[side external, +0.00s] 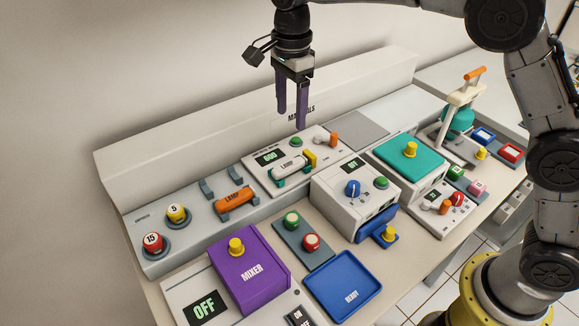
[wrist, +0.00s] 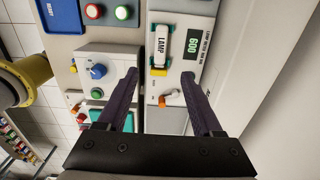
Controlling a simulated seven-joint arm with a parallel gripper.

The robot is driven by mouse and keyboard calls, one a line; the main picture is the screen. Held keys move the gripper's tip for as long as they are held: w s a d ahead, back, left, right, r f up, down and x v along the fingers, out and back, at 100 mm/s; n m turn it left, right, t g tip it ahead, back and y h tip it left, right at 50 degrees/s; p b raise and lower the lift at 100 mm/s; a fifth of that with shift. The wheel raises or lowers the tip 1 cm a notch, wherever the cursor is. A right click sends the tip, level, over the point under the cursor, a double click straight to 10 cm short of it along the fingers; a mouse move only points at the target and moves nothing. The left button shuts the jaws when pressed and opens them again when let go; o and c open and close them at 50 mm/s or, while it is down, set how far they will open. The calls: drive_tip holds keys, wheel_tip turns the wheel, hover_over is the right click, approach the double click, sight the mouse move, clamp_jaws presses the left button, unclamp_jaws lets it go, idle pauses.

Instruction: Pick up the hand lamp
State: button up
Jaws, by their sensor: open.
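Two short cylinders carry lamp-like lettering. A white one with a yellow end (side external: 290,166) rests in teal holders on a white panel with a green-digit display. It also shows in the wrist view (wrist: 162,42), marked LAMP. An orange one (side external: 235,199) lies on grey supports to its left in the side view. I cannot tell from looks alone which is the hand lamp. My gripper (side external: 291,121) is open, empty and pointing down above the back of the white panel. In the wrist view, the white cylinder lies beyond the fingertips (wrist: 160,75), between their lines.
An orange-tipped switch (side external: 333,139) stands right of the white cylinder. A white box with a blue knob (side external: 353,188) is in front. A tall back wall (side external: 200,150) runs behind the panel. A purple mixer box (side external: 250,271) and blue tray (side external: 343,286) stand nearer the front.

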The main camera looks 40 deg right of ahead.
hover_over(290, 164)
wheel_tip(290, 164, down, 8)
drive_tip(key=shift+s+a+f, duration=0.1)
drive_tip(key=shift+s, duration=0.05)
drive_tip(key=shift+w+f, duration=0.2)
drive_tip(key=shift+f, duration=2.85)
clamp_jaws()
